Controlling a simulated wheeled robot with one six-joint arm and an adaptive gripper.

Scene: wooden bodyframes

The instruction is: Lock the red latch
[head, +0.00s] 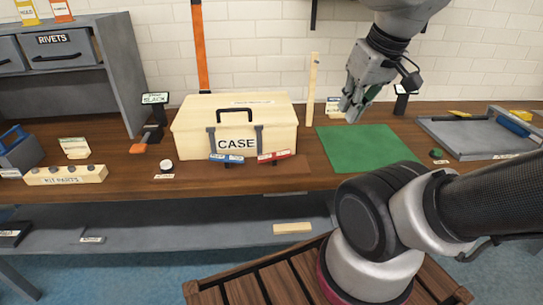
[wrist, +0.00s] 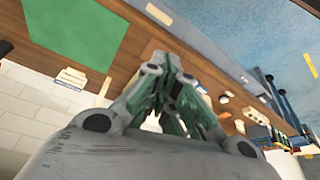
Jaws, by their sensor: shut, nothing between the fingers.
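The cream case (head: 190,135), marked CASE, stands on the wooden workbench with its lid down and a dark handle on top. The red latch (head: 275,156) is low on its front, right of the label, and looks to jut outward. A blue latch (head: 227,159) sits low on the front, left of it. Grey straps run down the front above both latches. My gripper (head: 350,110) is shut and empty, up and to the right of the case, above the back of the green mat. In the wrist view my gripper (wrist: 178,105) hides much of the bench beyond it.
The green mat (head: 365,145) lies flat right of the case; it also shows in the wrist view (wrist: 65,35). An upright wooden strip (head: 312,90) stands just right of the case. A grey tray (head: 470,140) is at far right. A kit-parts block (head: 65,175) is at left.

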